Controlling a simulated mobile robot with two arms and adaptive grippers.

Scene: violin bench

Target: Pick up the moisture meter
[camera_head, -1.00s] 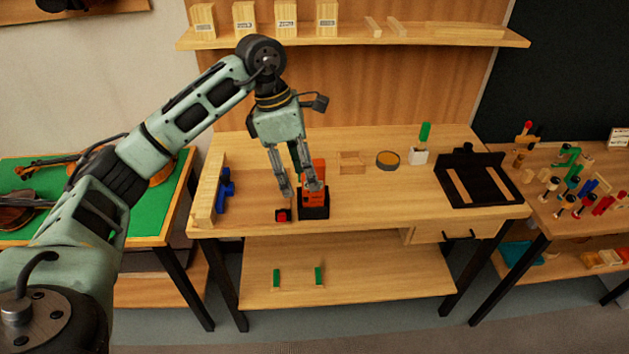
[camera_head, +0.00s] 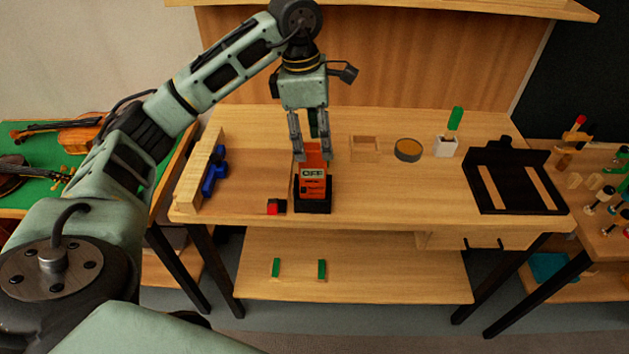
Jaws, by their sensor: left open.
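The moisture meter (camera_head: 313,183) is an orange block with a label reading "OFF". It stands upright in a black holder (camera_head: 312,207) near the front edge of the wooden bench. My left gripper (camera_head: 312,157) comes down from above and is open, with one finger at each side of the meter's upper part. I cannot tell whether the fingers touch it. My right gripper is not in view.
A small black and red object (camera_head: 276,207) lies left of the holder. A blue clamp (camera_head: 214,172) sits by a wooden block at the left. A round tin (camera_head: 408,150), a white cup (camera_head: 446,146) and a black tray (camera_head: 513,202) stand to the right.

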